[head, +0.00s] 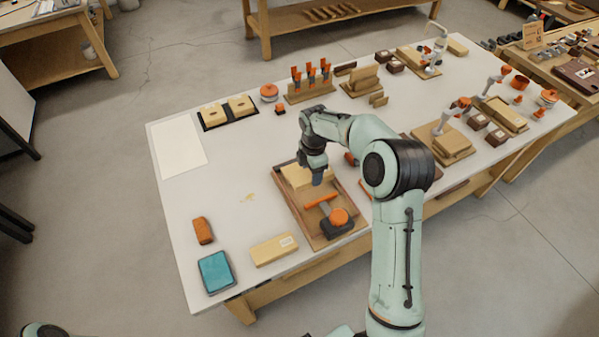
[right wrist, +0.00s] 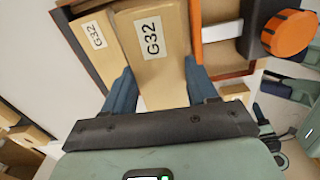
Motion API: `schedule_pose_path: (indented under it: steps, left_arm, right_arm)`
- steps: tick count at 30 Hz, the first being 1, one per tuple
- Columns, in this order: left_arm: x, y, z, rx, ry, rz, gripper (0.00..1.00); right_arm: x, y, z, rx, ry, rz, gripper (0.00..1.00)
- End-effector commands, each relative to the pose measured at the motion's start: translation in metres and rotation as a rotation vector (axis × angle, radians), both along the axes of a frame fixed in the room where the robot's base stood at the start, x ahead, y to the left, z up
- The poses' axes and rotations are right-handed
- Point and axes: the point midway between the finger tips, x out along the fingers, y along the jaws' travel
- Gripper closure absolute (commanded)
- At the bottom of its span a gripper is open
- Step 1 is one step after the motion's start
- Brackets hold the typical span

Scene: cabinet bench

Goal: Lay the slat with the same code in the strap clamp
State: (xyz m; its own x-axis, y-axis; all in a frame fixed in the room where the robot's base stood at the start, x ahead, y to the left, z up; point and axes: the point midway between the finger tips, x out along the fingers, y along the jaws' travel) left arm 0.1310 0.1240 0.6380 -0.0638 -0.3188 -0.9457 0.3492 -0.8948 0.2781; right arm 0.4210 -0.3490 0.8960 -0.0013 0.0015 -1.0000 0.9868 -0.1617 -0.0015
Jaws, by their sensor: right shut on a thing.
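My right gripper (head: 317,180) is over the wooden tray-like frame (head: 287,203) in the middle of the bench. In the right wrist view its blue fingers (right wrist: 161,92) are shut on a pale wooden slat (right wrist: 152,70) labelled G32. A second pale piece (right wrist: 92,48), also labelled G32, lies beside it to the left. In the head view pale wood (head: 296,172) shows beside the gripper at the frame's far end; which piece it is, I cannot tell. An orange bar, an orange knob (head: 339,217) and a dark base, apparently the strap clamp, sit at the frame's near end. My left gripper is not seen.
A labelled pale block (head: 274,250), a teal pad (head: 216,272) and an orange-brown block (head: 202,231) lie near the front left edge. A dark tray (head: 228,122) with two pale pieces stands behind. The bench left of the frame is mostly clear.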

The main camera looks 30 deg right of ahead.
Motion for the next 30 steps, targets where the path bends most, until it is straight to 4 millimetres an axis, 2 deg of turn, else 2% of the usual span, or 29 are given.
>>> schedule_pose_path:
  steps: [8,22,30]
  left_arm:
    - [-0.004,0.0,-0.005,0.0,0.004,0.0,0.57]
    - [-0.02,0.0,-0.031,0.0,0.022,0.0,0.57]
    - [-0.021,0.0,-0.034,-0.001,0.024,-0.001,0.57]
  right_arm:
    - [-0.001,-0.006,-0.008,-0.001,-0.002,0.054,0.75]
    - [-0.002,-0.005,-0.046,-0.001,0.0,0.052,0.75]
    - [-0.001,-0.005,-0.051,-0.001,-0.002,0.052,0.75]
